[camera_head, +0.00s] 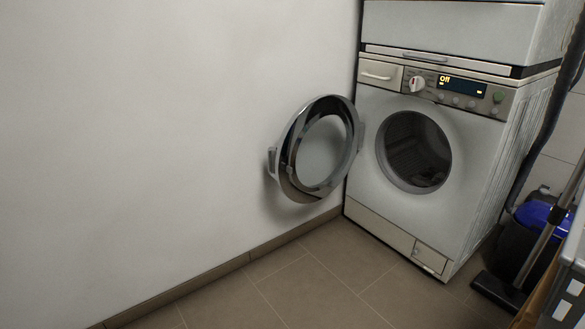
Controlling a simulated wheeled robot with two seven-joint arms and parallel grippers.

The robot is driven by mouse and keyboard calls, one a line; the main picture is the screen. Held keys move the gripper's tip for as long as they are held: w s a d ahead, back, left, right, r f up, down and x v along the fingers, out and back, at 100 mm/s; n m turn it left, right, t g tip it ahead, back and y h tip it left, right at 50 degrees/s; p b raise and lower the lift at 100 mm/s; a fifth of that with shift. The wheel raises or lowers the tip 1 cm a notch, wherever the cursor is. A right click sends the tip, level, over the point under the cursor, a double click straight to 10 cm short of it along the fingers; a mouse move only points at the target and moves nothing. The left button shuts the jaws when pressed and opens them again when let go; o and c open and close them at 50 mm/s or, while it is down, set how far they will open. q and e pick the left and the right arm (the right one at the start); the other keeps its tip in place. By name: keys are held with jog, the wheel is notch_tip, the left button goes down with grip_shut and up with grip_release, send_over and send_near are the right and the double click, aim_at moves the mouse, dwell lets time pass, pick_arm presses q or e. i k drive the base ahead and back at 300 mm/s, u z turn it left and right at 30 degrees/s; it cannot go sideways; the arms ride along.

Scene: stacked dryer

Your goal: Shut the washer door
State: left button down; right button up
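The white washer (388,208) stands at the right of the head view, against the wall corner. Its round door (290,160) is wide open, swung out to the left on its left-side hinge. The door has a dark and silver ring with a glass middle, and a handle (272,160) on its far left edge. The round drum opening (414,152) is uncovered and dark inside. Neither of my grippers is in view.
Another white appliance (450,28) is stacked on the washer. A blue-topped bin (541,215), a broom-like tool (499,290) and a grey crate (568,290) crowd the right side. The tiled floor (290,290) before the washer is clear. A plain wall (140,130) fills the left.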

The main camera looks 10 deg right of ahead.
aim_at(322, 106)
jog(key=z, duration=0.9)
jog(key=i, duration=0.6)
